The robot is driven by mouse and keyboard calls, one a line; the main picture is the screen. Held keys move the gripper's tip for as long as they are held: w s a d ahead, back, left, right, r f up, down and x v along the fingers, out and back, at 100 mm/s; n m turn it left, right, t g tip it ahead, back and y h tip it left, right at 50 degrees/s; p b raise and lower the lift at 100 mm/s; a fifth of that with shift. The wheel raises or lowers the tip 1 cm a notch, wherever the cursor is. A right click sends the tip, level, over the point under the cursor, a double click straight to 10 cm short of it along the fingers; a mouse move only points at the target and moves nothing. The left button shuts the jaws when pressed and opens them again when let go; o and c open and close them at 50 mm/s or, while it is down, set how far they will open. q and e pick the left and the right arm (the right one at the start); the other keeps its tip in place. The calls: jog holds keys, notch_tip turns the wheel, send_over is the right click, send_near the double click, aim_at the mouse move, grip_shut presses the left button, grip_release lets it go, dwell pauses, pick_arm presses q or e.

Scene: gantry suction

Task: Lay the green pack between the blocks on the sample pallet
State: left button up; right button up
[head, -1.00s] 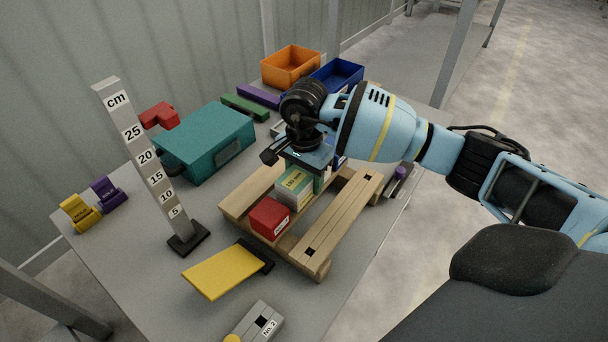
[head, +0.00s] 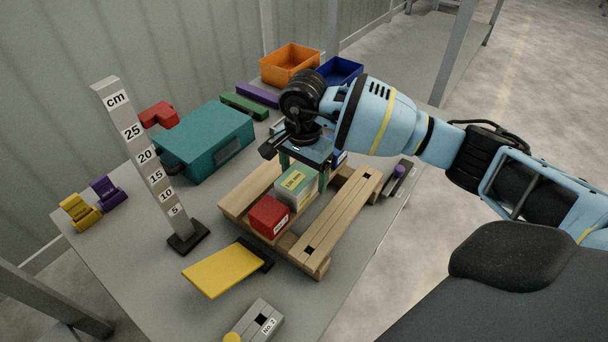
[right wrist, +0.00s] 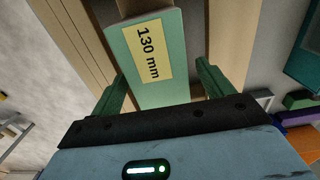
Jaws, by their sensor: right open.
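The green pack (head: 297,188), with a pale front and a yellow "130 mm" label, rests on the wooden sample pallet (head: 340,218). It sits between a red block (head: 268,216) at its near side and a blue block (head: 341,158), mostly hidden behind my gripper. My right gripper (head: 304,176) is open just above the pack, its green fingers at either side. In the right wrist view the pack (right wrist: 165,90) shows between the two spread fingers (right wrist: 161,72), with gaps at both sides. My left gripper is out of view.
Orange (head: 291,65) and blue (head: 338,73) bins are at the back.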

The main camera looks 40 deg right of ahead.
aim_at(304, 170)
notch_tip(304, 170, up, 6)
jog(key=shift+r+p, duration=0.1)
jog(key=shift+p, duration=0.55)
dwell(0.3)
